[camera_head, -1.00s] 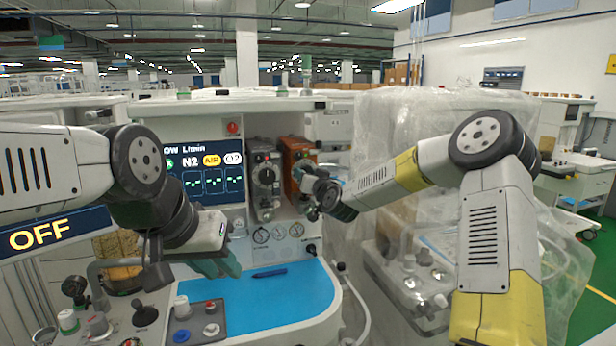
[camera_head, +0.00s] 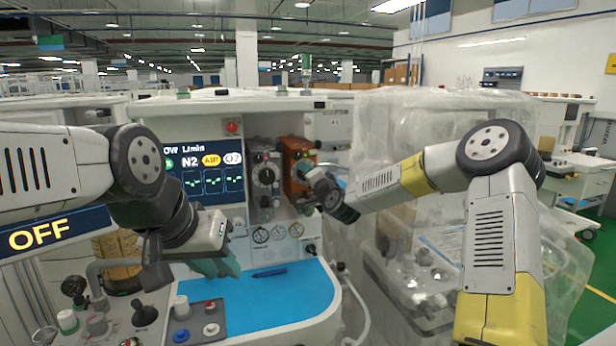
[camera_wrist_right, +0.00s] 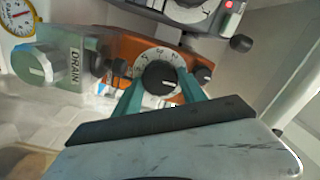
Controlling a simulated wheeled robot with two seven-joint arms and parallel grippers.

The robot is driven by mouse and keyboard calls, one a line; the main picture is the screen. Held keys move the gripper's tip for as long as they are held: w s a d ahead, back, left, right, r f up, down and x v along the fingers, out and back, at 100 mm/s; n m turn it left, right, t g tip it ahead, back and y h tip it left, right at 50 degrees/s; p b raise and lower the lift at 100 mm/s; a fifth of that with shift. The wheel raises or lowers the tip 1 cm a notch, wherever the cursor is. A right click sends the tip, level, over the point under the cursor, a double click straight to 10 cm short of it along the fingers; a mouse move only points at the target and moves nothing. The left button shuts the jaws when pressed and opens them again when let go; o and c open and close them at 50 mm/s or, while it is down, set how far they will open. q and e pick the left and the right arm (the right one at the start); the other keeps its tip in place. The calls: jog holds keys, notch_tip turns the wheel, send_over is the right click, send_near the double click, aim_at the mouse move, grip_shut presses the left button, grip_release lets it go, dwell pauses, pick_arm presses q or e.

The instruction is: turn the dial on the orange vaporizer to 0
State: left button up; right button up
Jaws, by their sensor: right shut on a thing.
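The orange vaporizer (camera_head: 298,158) stands on the cart's back panel, right of a grey vaporizer (camera_head: 265,175). In the right wrist view its orange body (camera_wrist_right: 118,46) carries a white scale ring with a black dial (camera_wrist_right: 159,78). My right gripper (camera_wrist_right: 160,88) has its green fingers on either side of the black dial and is shut on it. In the head view my right wrist covers the dial's front. The scale figures are too small to read surely. My left gripper (camera_head: 220,265) hangs above the blue worktop's left part, away from the vaporizers; its finger gap is unclear.
The blue worktop (camera_head: 290,297) holds a blue pen (camera_head: 270,272) and a grey panel of knobs (camera_head: 197,320). A flow screen (camera_head: 208,180) is left of the vaporizers. A plastic-wrapped cart (camera_head: 400,120) stands close on the right. A knob labelled DRAIN (camera_wrist_right: 40,66) is beside the dial.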

jog(key=shift+f, duration=0.1)
dwell(0.3)
jog(key=o, duration=1.4)
jog(key=shift+c, duration=0.2)
